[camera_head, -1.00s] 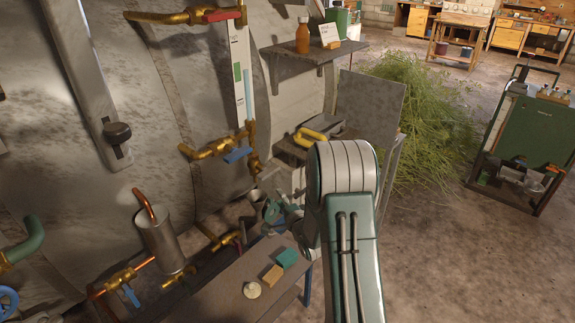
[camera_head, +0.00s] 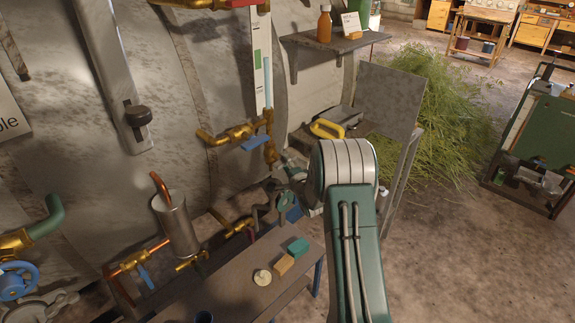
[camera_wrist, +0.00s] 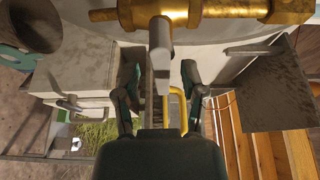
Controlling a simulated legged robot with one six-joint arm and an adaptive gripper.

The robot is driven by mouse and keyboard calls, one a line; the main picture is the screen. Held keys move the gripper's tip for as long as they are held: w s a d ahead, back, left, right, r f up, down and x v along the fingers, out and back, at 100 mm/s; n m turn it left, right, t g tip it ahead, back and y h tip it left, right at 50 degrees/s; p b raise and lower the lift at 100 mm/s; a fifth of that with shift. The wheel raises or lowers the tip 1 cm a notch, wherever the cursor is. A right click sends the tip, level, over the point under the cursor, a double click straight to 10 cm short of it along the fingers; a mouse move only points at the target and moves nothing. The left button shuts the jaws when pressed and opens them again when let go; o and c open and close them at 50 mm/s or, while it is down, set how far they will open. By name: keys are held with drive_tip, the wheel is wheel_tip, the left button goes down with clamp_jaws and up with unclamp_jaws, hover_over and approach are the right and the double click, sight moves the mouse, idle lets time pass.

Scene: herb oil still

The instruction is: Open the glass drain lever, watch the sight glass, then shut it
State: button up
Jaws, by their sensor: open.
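The sight glass (camera_head: 266,82) is a tall clear tube beside a white strip with a green mark, on the still's wall. A brass valve with a blue lever (camera_head: 256,144) sits at its foot. My gripper (camera_wrist: 159,72) is open in the wrist view, fingers apart. A grey lever (camera_wrist: 161,48) hangs from a brass valve (camera_wrist: 200,12) into the gap between the fingertips; contact with them cannot be told. I cannot tell whether it is the blue one. In the head view my arm partly hides the gripper, just below the foot of the glass.
A bench (camera_head: 235,290) below holds a cream disc (camera_head: 262,277), a tan block (camera_head: 284,264) and a teal block (camera_head: 298,247). A shelf (camera_head: 335,42) with an orange bottle (camera_head: 324,24) is above right.

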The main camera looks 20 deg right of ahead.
drive_tip(key=shift+a, duration=0.25)
drive_tip(key=shift+d, duration=0.15)
drive_tip(key=c, duration=0.7)
drive_tip(key=shift+d, duration=0.15)
clamp_jaws()
